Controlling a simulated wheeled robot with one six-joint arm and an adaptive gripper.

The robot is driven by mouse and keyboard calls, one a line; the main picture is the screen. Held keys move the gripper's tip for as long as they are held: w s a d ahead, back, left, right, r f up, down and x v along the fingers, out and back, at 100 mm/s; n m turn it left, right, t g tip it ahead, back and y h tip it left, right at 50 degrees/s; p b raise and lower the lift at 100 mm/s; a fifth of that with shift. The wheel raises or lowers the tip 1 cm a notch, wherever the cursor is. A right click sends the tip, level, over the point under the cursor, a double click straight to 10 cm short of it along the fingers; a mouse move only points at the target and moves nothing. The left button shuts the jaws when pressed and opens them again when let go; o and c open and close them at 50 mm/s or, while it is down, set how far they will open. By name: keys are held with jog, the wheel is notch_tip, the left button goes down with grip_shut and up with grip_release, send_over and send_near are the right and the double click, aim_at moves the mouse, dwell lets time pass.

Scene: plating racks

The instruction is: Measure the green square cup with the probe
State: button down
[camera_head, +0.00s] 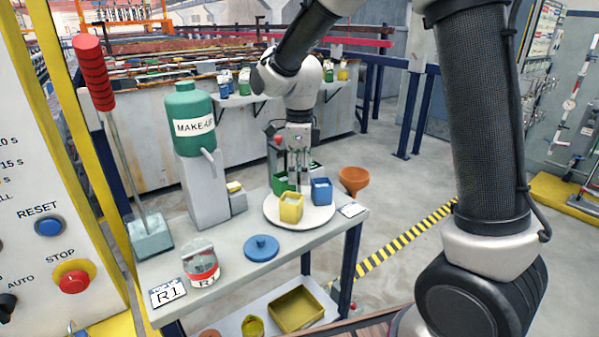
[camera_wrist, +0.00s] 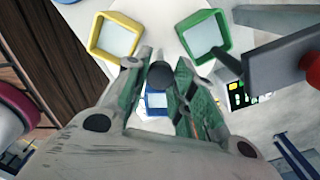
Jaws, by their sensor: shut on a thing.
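The green square cup (camera_head: 280,183) stands at the back left of a round white plate (camera_head: 272,213), partly hidden by the yellow cup. It shows at the top of the wrist view (camera_wrist: 224,32) with pale liquid inside. My gripper (camera_head: 298,168) is above the plate, its fingers closed around a dark, round-ended thing that looks like the probe (camera_wrist: 162,76). The probe's lower end is hard to make out. In the wrist view the probe appears between the cups, beside the green one, not over its opening.
A yellow cup (camera_head: 291,209) and a blue cup (camera_head: 321,192) share the plate. A red-ended grey fixture (camera_wrist: 265,75) is close to the green cup's side in the wrist view. An orange funnel (camera_head: 354,178), green MAKE-UP bottle (camera_head: 190,105) and blue lid (camera_head: 261,248) are around it.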

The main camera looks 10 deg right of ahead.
jog(key=shift+m, duration=0.6)
dwell(0.3)
jog(key=c, duration=1.2)
grip_release()
jog(key=shift+r, duration=0.1)
notch_tip(320, 180, up, 12)
jog(key=shift+f, duration=0.1)
